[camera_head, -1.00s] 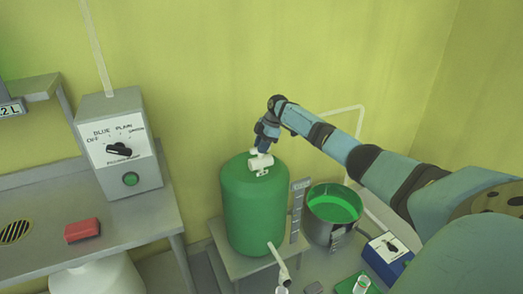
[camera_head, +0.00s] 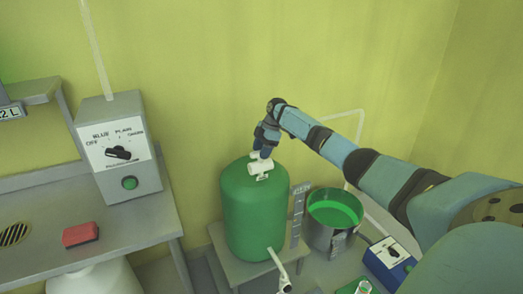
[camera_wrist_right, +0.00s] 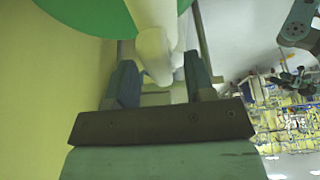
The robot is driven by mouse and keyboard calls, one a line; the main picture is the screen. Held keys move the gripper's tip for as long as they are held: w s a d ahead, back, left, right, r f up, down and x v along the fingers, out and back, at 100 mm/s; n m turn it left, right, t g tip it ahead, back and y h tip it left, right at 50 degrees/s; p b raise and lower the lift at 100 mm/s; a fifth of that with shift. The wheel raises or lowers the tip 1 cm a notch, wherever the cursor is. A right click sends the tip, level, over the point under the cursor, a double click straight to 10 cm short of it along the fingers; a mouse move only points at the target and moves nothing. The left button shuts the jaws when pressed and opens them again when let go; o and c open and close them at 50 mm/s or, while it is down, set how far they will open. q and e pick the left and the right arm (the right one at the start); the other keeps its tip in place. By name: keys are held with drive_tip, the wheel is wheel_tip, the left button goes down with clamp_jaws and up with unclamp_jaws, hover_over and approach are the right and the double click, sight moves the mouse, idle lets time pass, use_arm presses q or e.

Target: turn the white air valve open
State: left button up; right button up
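The white air valve (camera_head: 259,167) sits on top of the green tank (camera_head: 254,210). My right gripper (camera_head: 262,153) points down at the valve from above, and in the head view it hides part of it. In the right wrist view, the white valve part (camera_wrist_right: 155,50) reaches down between the two fingers of my right gripper (camera_wrist_right: 162,82). The fingers stand apart on either side of it, with a gap showing near its tip. Firm contact cannot be seen.
A grey control box (camera_head: 118,150) with a black dial and a green button stands on the left bench, near a red block (camera_head: 80,235). A metal pot (camera_head: 334,218) with green contents stands right of the tank. A blue box (camera_head: 388,258) is at lower right.

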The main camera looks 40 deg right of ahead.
drive_tip(key=v, duration=1.3)
drive_tip(key=shift+d+r+p, duration=0.15)
drive_tip(key=shift+r+p, duration=0.2)
drive_tip(key=shift+p, duration=0.05)
drive_tip(key=shift+s, duration=0.1)
